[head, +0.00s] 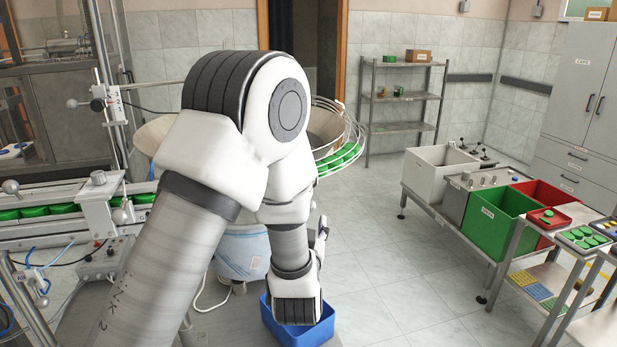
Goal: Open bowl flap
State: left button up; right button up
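The feeder bowl (325,124) stands behind my arm, with curved wire rails and green caps (340,158) showing on its right side. My arm covers much of the bowl, and I cannot make out the flap. My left arm comes in from the lower left, bends at the elbow in front of the bowl and reaches down to a wrist joint above a blue bin (277,326). The gripper on this arm is hidden behind the arm links, so its fingers do not show. My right gripper is out of view.
A conveyor (60,225) with green caps runs at the left. At the right, a bench carries a white bin (432,172), a green bin (490,222) and a red bin (540,205). A shelf rack (402,95) stands behind. The floor between is clear.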

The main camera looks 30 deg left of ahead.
pick_arm(q)
jog(key=p+x, duration=0.1)
jog(key=x, duration=0.1)
jog(key=p+x, duration=0.1)
jog(key=x, duration=0.2)
jog(key=p+x, duration=0.1)
jog(key=x, duration=0.1)
jog(key=shift+w+a+f, duration=0.1)
jog(key=shift+w+f, duration=0.15)
jog(key=shift+w, duration=0.1)
jog(key=shift+w+a, duration=0.2)
jog(key=shift+d, duration=0.1)
jog(key=shift+c, duration=0.3)
jog(key=c, duration=0.6)
grip_shut()
